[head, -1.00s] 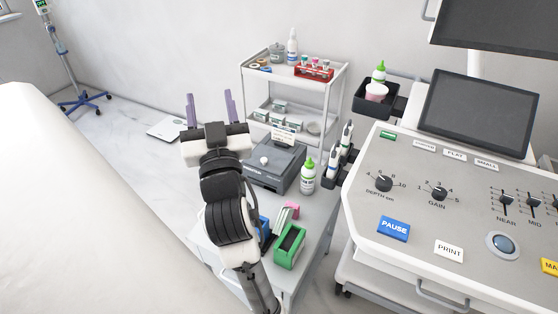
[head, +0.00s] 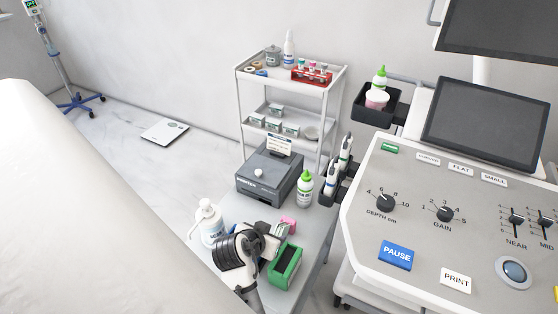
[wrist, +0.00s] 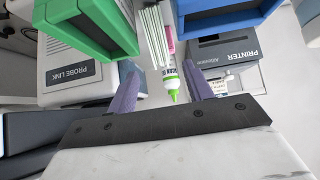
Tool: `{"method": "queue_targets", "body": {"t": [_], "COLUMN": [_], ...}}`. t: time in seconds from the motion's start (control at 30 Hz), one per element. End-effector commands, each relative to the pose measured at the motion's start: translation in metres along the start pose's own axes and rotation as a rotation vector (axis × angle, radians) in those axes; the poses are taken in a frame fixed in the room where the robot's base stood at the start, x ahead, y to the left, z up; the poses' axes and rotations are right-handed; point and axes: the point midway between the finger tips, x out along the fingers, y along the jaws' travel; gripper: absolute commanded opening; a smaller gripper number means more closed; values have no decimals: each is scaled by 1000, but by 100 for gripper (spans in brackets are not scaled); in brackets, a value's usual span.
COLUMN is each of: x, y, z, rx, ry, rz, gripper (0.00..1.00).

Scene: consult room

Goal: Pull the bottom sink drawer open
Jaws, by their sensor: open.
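No sink and no sink drawer can be made out in either view. My gripper (wrist: 162,70) is open in the wrist view, its two purple fingers apart with nothing held between them. In the head view my wrist and gripper are low over the small cart at the lower middle, where the fingers are hard to make out.
The cart top (head: 318,232) holds a green bin (head: 284,265), a pump bottle (head: 208,226), a green-capped bottle (head: 305,188) and a printer (head: 268,176). The ultrasound console (head: 420,220) stands right, the bed (head: 90,210) left. Floor behind the cart is clear around a flat scale (head: 165,131).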

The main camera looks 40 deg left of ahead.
Motion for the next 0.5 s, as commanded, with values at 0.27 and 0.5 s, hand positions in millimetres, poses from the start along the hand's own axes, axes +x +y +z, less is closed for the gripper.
{"method": "queue_targets", "body": {"t": [0.27,0.5], "x": [26,58], "y": [-1,0], "z": [-1,-7], "rx": [-1,-2], "ry": [1,-1], "rz": [-2,-1], "gripper": [51,51]}}
